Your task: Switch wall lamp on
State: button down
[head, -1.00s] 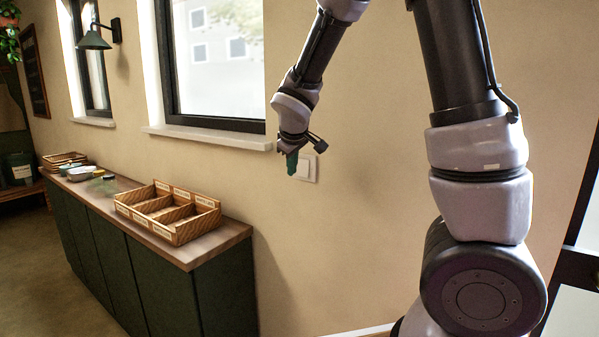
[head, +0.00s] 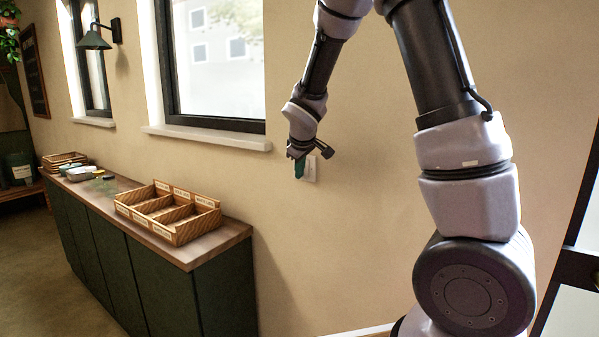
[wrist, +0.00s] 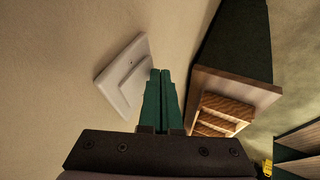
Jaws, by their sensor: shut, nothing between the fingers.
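The wall lamp (head: 95,38) has a dark green shade on a bracket between the two windows in the head view. A white wall switch (head: 311,170) is on the beige wall right of the larger window, partly hidden behind my gripper. In the wrist view the switch (wrist: 124,77) shows its square plate and raised rocker, just left of my fingertips. My gripper (head: 299,170) has green fingers pressed together, with nothing between them. It also shows in the wrist view (wrist: 160,75). The fingertips are close to the switch; I cannot tell whether they touch it.
A wooden-topped dark green counter (head: 215,248) stands along the wall to the left, with a divided wicker tray (head: 168,212) on it. Bowls and baskets (head: 64,160) sit at its far end. A window sill (head: 205,139) juts out above the counter.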

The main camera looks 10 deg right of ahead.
jog(key=shift+w+d+f, duration=0.1)
jog(key=shift+w+d, duration=0.05)
jog(key=shift+r, duration=0.8)
